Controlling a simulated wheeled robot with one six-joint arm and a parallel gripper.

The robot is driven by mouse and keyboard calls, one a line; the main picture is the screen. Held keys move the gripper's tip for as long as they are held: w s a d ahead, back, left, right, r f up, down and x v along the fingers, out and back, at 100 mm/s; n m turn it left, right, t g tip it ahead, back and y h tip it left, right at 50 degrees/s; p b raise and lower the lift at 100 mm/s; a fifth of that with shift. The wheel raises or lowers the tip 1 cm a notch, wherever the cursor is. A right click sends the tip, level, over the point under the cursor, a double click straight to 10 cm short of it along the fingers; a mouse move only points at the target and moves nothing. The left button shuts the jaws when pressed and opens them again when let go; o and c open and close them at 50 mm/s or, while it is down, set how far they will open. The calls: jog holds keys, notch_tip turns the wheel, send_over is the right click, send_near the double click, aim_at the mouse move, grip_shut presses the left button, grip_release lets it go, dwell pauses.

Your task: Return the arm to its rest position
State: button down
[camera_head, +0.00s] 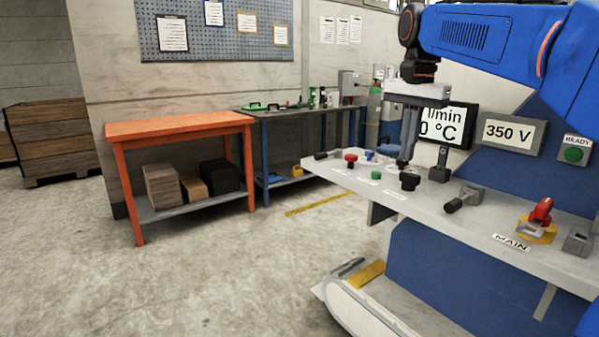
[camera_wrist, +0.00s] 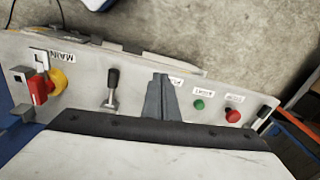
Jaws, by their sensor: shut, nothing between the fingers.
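My gripper (camera_head: 404,166) hangs pointing down over the control desk (camera_head: 480,226) with its fingers closed and empty. In the head view its tips are close to a black knob (camera_head: 409,181); I cannot tell whether they touch it. In the wrist view the closed fingers (camera_wrist: 158,80) cover part of a label and whatever lies beneath them. My arm comes in from the upper right. No mark of a rest position shows.
The desk carries a green button (camera_head: 376,175), a red button (camera_head: 350,158), a black-handled lever (camera_head: 463,198) and a red MAIN switch (camera_head: 541,212). A 350 V display (camera_head: 509,132) stands behind. An orange workbench (camera_head: 180,125) is at left; the floor before it is clear.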

jog(key=s+d+f+n+t, duration=0.2)
jog(key=s+f+n, duration=0.2)
jog(key=s+f, duration=1)
jog(key=s+d+f+n+t, duration=0.2)
jog(key=s+f+n, duration=0.3)
jog(key=s+f, duration=0.9)
jog(key=shift+f, duration=0.9)
